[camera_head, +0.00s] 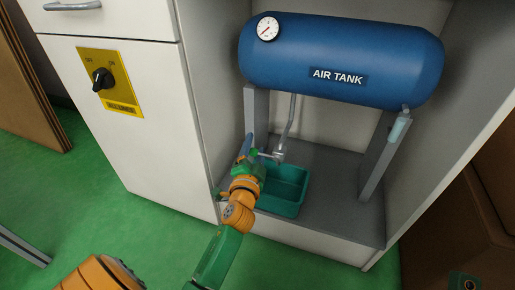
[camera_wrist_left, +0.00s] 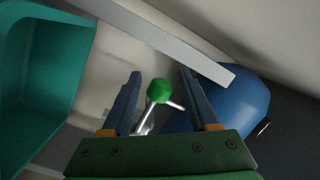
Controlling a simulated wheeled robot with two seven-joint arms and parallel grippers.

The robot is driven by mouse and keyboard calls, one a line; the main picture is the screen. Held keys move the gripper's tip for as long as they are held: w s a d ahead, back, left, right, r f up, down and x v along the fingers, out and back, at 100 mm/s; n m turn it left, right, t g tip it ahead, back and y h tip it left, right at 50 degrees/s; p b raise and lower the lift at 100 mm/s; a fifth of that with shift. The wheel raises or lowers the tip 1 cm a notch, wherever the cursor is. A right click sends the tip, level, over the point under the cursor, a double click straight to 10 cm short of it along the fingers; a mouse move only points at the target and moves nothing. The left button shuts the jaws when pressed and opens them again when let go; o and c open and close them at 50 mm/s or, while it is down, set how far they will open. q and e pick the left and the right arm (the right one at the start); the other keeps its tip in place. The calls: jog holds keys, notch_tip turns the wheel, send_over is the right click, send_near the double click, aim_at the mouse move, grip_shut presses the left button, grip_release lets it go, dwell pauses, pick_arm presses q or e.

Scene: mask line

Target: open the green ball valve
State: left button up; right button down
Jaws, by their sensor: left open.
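The green ball valve (camera_head: 279,155) sits at the lower end of the drain pipe under the blue air tank. Its lever points left in the head view, towards my gripper. In the left wrist view the lever's round green knob (camera_wrist_left: 159,91) shows between my two fingers, with a gap on either side. My left gripper (camera_head: 249,147) is open beside the valve, and its fingers also show in the left wrist view (camera_wrist_left: 160,76). The gripper hides part of the lever in the head view.
The air tank (camera_head: 330,58) stands on grey legs (camera_head: 385,155) inside the cabinet. A teal bin (camera_head: 291,202) sits on the cabinet floor below the valve. A yellow switch plate (camera_head: 112,82) is on the white cabinet door at left. Green floor lies in front.

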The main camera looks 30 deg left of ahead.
pick_arm(q)
jog(key=shift+x, duration=0.85)
grip_shut()
jog(key=shift+f, duration=0.1)
dwell(0.6)
